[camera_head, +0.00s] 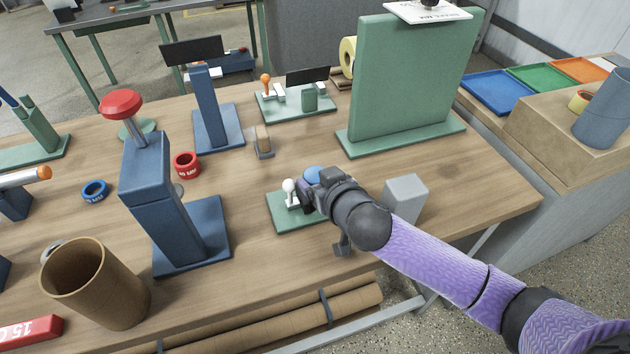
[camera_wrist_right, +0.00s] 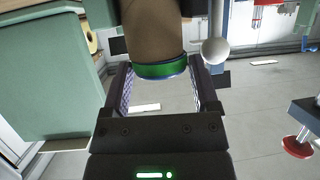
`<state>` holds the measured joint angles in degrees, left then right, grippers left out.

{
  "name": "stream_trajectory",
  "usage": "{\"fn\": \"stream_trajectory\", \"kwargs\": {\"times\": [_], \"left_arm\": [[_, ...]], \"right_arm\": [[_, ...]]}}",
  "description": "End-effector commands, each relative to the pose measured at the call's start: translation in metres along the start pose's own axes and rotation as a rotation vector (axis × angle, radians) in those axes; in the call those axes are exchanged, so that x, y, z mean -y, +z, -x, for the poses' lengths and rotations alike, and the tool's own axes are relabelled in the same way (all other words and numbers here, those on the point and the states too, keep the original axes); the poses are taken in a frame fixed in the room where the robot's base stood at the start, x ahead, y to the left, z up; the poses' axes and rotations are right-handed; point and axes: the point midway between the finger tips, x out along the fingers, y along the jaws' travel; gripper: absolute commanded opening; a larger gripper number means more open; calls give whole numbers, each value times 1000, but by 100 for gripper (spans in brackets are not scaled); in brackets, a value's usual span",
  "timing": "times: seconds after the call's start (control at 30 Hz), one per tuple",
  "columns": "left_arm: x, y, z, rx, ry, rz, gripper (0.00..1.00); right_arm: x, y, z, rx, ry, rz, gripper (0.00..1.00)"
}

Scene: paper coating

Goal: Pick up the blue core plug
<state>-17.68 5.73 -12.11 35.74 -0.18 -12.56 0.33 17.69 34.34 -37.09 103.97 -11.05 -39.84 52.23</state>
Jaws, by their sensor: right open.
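A round blue piece (camera_head: 313,174), which may be the blue core plug, shows just behind my right gripper (camera_head: 307,195) in the head view, partly hidden by it. It is by a small green stand (camera_head: 285,212) with a white ball knob (camera_head: 289,186). In the right wrist view, my right gripper (camera_wrist_right: 160,88) is open. A brown round body with a green and blue rim (camera_wrist_right: 160,68) shows between and beyond its fingers; contact cannot be told. The white ball (camera_wrist_right: 215,50) is beside the right finger. A blue ring (camera_head: 94,190) lies at the table's left. My left gripper is not in view.
A grey block (camera_head: 405,198) stands right of the gripper, close to my forearm. A tall green panel (camera_head: 410,80) rises behind. A blue post with a red knob (camera_head: 160,190), a red ring (camera_head: 186,164) and a cardboard tube (camera_head: 95,283) stand to the left.

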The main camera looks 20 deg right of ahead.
Motion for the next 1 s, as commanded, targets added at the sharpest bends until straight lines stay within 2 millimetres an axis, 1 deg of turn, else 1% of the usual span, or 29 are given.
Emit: {"fn": "stream_trajectory", "kwargs": {"times": [0.03,0.2,0.37,0.4,0.47,0.5,0.53,0.7,0.77,1.0], "left_arm": [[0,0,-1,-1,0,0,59],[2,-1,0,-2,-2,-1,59],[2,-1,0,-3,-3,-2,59],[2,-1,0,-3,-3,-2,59],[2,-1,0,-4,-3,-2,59],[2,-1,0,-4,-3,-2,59],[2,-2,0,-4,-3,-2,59],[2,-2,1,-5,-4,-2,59],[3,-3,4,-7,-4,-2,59],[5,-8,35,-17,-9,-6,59]], "right_arm": [[0,0,-2,-1,-1,0,77],[0,-1,-2,-1,-1,0,77],[0,-1,-2,-1,-1,0,43],[0,-1,-2,0,-1,0,35],[0,-1,-1,-1,-1,0,22],[0,-1,-1,0,-1,0,14],[0,-1,-1,-1,-1,0,12],[0,-2,-1,-1,-1,0,12],[0,-8,2,-2,-1,0,12],[0,-68,26,-7,-1,-2,12]]}}
